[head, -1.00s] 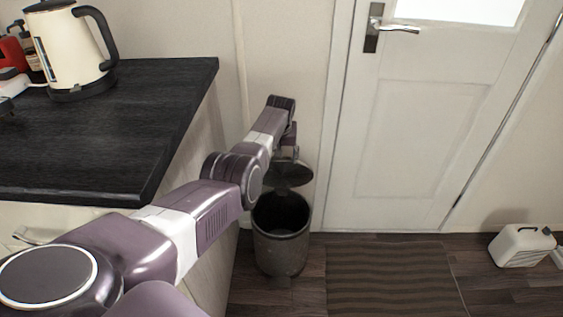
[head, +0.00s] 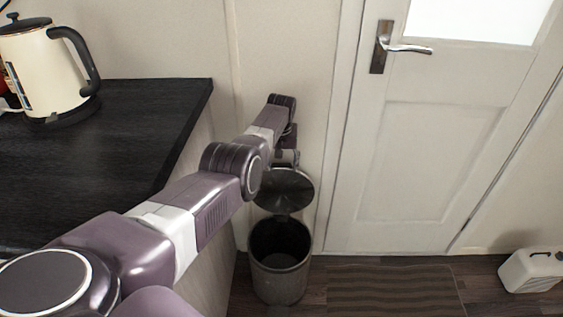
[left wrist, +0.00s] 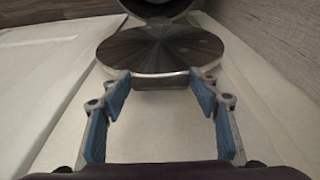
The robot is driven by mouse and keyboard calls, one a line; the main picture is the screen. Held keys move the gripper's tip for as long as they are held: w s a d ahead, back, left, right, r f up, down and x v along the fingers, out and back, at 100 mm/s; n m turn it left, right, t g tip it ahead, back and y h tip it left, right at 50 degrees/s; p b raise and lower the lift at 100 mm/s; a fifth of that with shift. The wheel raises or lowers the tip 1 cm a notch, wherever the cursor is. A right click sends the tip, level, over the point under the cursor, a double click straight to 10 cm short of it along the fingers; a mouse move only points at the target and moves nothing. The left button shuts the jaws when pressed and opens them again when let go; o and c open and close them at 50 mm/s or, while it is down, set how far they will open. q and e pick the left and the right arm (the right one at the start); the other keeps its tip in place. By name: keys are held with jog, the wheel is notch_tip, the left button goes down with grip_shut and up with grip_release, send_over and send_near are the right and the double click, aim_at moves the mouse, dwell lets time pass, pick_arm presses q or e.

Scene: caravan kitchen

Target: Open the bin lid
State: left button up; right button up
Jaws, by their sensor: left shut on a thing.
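The dark round bin (head: 281,268) stands on the floor between the counter and the door, and its mouth is open. Its round metal lid (head: 286,190) is raised and tilted up above the back of the rim. My left gripper (head: 287,158) is at the lid's upper edge, partly hidden by my arm. In the left wrist view the blue-padded fingers (left wrist: 160,85) stand either side of the lid's near edge, shut on it, with the lid (left wrist: 160,50) reaching away from them. The bin's body (left wrist: 155,8) shows at the top there. My right gripper is not in view.
A black counter (head: 150,120) with a cream kettle (head: 45,70) is at the left. A white door (head: 430,140) stands to the right of the bin. A striped mat (head: 392,290) and a white box-like object (head: 532,270) are on the floor.

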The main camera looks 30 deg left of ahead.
pick_arm(q)
jog(key=shift+w+a+f, duration=0.15)
jog(key=shift+a, duration=0.15)
jog(key=o, duration=1.3)
jog(key=shift+c, duration=0.2)
jog(key=shift+o, duration=1.2)
jog(key=shift+w+a+f, duration=0.1)
jog(key=shift+w+f, duration=0.1)
jog(key=shift+f, duration=0.1)
jog(key=shift+o, duration=1)
jog(key=shift+w+f, duration=0.25)
jog(key=shift+s+r, duration=0.1)
jog(key=shift+r, duration=0.1)
jog(key=shift+r, duration=0.15)
jog(key=shift+r, duration=0.55)
jog(key=v, duration=1)
jog(key=shift+s+r, duration=0.15)
jog(key=shift+r, duration=0.15)
jog(key=shift+f, duration=0.1)
